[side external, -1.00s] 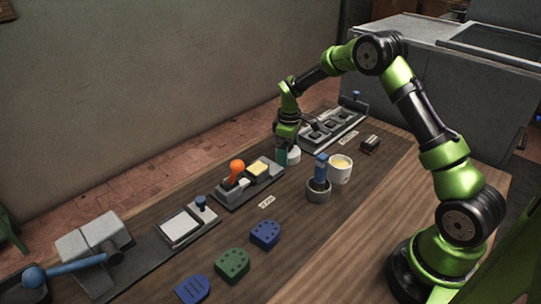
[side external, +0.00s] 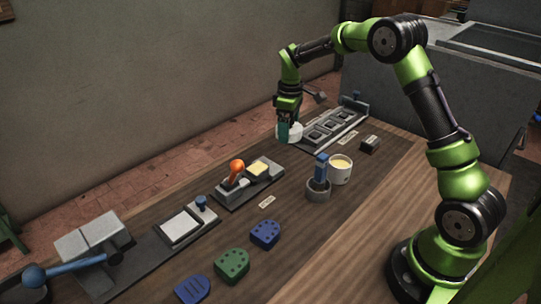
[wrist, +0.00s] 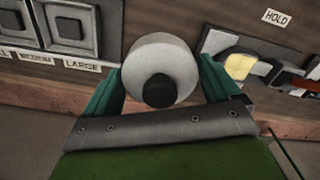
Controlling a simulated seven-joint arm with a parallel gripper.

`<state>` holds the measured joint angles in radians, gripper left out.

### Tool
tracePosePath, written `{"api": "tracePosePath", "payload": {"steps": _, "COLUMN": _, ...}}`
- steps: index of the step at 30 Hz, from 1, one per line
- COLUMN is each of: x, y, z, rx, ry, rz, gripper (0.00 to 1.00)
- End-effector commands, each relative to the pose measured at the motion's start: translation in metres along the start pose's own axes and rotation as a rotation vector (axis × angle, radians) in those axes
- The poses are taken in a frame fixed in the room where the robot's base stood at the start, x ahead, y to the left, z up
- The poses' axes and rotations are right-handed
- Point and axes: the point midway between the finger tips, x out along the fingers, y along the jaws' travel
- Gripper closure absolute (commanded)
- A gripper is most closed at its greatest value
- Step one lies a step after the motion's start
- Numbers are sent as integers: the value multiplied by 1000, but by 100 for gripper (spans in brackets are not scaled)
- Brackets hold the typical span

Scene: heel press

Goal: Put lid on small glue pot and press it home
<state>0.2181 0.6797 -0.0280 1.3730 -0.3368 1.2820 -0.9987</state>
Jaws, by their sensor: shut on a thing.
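My gripper (side external: 284,130) is shut on the lid, a round white disc with a black knob, and holds it in the air over the far part of the bench. In the wrist view the lid (wrist: 178,52) sits between the two teal fingers, with its black knob towards the camera. In the side view its pale edge (side external: 296,133) shows beside the fingers. The white glue pot (side external: 341,176) stands open and upright on the bench, to the right of and nearer than my gripper, with yellow glue (side external: 342,162) showing inside.
A grey holder (side external: 318,194) with a blue-handled tool stands close left of the pot. A small dark block (side external: 371,145) lies beyond it. A fixture with several square sockets (side external: 331,125) is at the back. An orange-knobbed fixture (side external: 237,166) and blue and green heel pieces (side external: 232,263) lie left.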

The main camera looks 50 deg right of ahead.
Motion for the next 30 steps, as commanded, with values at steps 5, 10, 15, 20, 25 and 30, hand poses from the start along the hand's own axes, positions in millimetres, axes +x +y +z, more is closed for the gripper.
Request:
{"api": "tracePosePath", "payload": {"steps": 5, "x": -34, "y": 10, "z": 14, "rx": 32, "ry": 22, "rz": 16, "gripper": 27}}
{"api": "tracePosePath", "payload": {"steps": 10, "x": -51, "y": 8, "z": 68, "rx": 69, "ry": 26, "rz": 16, "gripper": 27}}
{"api": "tracePosePath", "payload": {"steps": 15, "x": -49, "y": -7, "z": 122, "rx": 66, "ry": 20, "rz": 13, "gripper": 27}}
{"api": "tracePosePath", "payload": {"steps": 20, "x": -38, "y": -24, "z": 154, "rx": 43, "ry": 10, "rz": 4, "gripper": 27}}
{"api": "tracePosePath", "payload": {"steps": 25, "x": -24, "y": -35, "z": 166, "rx": 11, "ry": -5, "rz": -7, "gripper": 27}}
{"api": "tracePosePath", "payload": {"steps": 30, "x": -13, "y": -34, "z": 165, "rx": -2, "ry": -1, "rz": -1, "gripper": 27}}
